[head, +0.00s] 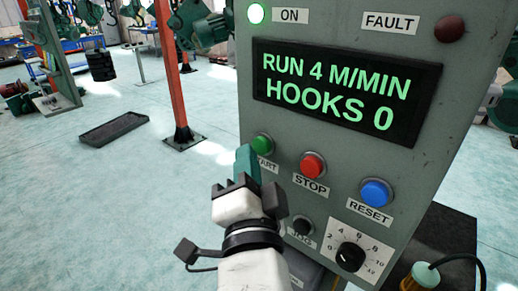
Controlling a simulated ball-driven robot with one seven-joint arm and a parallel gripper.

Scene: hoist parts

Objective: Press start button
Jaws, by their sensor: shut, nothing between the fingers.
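The green start button (262,144) is on the grey control panel (228,120), left of the red stop button (312,165) and the blue reset button (376,192). Its START label is partly covered by my gripper (246,160). My gripper is shut and empty, its teal fingertips just left of and below the green button. I cannot tell whether they touch it. The display (346,90) reads RUN 4 M/MIN, HOOKS 0. The ON lamp (256,14) glows pale green. The FAULT lamp (449,29) is dark red.
A black jog button (303,226) and a speed dial (350,257) sit low on the panel. A cable with an orange-brown fitting (420,276) is at the lower right.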

